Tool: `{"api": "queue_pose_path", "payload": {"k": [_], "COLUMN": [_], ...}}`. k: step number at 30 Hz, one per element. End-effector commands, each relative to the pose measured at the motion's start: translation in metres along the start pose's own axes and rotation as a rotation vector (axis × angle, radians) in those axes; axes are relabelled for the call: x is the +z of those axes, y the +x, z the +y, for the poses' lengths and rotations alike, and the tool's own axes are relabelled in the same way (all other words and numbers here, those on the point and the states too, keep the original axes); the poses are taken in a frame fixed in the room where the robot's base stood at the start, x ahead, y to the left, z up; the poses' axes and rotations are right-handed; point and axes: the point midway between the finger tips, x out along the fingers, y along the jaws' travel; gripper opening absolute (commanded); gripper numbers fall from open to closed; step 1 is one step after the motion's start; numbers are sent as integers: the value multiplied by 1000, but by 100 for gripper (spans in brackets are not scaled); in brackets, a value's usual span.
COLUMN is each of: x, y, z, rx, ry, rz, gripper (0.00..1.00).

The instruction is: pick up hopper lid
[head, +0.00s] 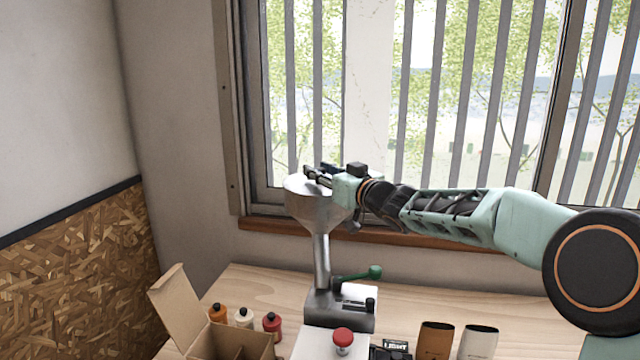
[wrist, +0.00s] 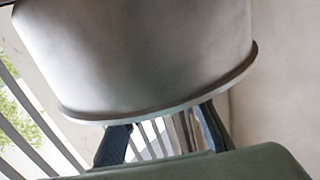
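The metal hopper (head: 318,207) stands on a tube above a grinder-like base on the bench. A pale round top (head: 297,183) shows at its upper left; I cannot tell lid from hopper rim there. My gripper (head: 318,174) reaches in from the right at the hopper's top, its dark fingers spread apart. In the wrist view, the hopper's grey metal wall and rim (wrist: 160,60) fill the upper part. The gripper's two fingers (wrist: 165,125) show apart below it, their tips hidden behind the rim. Nothing shows held between them, and contact cannot be told.
The grinder base (head: 338,308) has a green-knobbed lever (head: 373,272). An open cardboard box (head: 232,340), several small bottles (head: 243,317), a red knob (head: 343,337) and two pouches (head: 436,340) stand along the front. A barred window is close behind. Bare bench lies at the right.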

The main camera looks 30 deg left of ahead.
Motion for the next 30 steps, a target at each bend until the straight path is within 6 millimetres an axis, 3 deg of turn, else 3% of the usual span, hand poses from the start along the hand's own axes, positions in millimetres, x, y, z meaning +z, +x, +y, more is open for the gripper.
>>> {"api": "queue_pose_path", "payload": {"k": [1,7,20,27,30], "x": [0,0,-7,-38,-51], "y": [0,0,0,-1,-14], "z": [0,0,0,0,-4], "rx": [0,0,-1,0,1], "ry": [0,0,-1,-3,-4], "rz": [0,0,3,4,4], "gripper": [21,0,0,0,0]}}
